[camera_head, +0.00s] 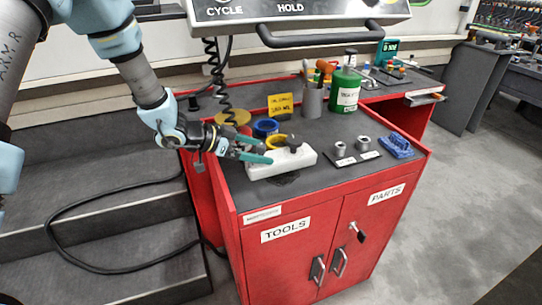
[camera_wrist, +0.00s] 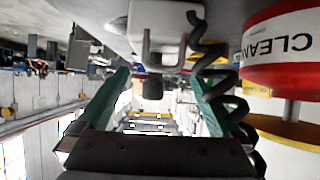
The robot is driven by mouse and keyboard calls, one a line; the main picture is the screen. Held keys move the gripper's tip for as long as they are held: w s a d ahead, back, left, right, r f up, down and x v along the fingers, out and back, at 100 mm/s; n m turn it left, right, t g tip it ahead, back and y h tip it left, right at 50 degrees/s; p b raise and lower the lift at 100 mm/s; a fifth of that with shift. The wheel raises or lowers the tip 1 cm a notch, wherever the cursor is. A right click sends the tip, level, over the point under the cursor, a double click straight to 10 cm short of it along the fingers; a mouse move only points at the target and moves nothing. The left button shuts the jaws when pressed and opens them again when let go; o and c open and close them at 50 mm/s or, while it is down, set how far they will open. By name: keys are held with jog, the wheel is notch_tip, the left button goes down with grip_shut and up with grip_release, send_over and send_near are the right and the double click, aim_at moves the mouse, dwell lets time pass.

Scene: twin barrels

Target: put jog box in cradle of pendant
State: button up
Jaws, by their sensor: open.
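The jog box appears to be the white box (camera_head: 282,163) lying on the red cabinet's dark top. In the wrist view, which looks upside down, a white box (camera_wrist: 172,20) with a grey bracket and a dark knob shows ahead, beside a black coiled cord. My gripper (camera_head: 264,150) is open at the box's left end, its teal fingers pointing towards it. In the wrist view the gripper (camera_wrist: 160,80) has nothing between its fingertips; contact with the box cannot be told. The pendant (camera_head: 300,12) hangs above with a dark bar handle. I cannot make out its cradle.
The cabinet top (camera_head: 310,185) also holds blue and yellow rings (camera_head: 265,128), a tool cup (camera_head: 312,101), a green can (camera_head: 345,90), metal fittings (camera_head: 341,149) and a blue part (camera_head: 396,146). Coiled cord (camera_head: 217,75) hangs from the pendant.

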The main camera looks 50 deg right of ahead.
jog(key=v, duration=0.6)
jog(key=shift+b, duration=0.3)
jog(key=shift+a, duration=0.1)
